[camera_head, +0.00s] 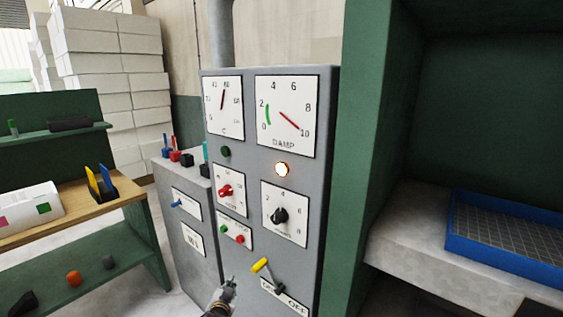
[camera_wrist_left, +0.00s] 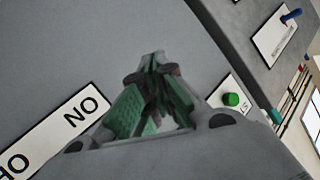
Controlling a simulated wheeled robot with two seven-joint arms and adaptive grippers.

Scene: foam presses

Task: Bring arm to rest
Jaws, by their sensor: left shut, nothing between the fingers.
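My left gripper (camera_head: 230,283) is low in the head view, in front of the grey control cabinet (camera_head: 313,180), left of the yellow-handled lever (camera_head: 261,265). In the left wrist view its green-padded fingers (camera_wrist_left: 154,62) are together with nothing between them. They point at the grey panel, between the ON/OFF plate (camera_wrist_left: 60,130) and a green button (camera_wrist_left: 231,99). Whether the fingertips touch the panel I cannot tell. My right gripper is in neither view.
The cabinet carries two dials (camera_head: 287,115), a lit lamp (camera_head: 282,169) and a black knob (camera_head: 279,215). A green press frame with a blue tray (camera_head: 478,262) stands right. A wooden-topped bench (camera_head: 125,190) and stacked white blocks (camera_head: 110,70) are left.

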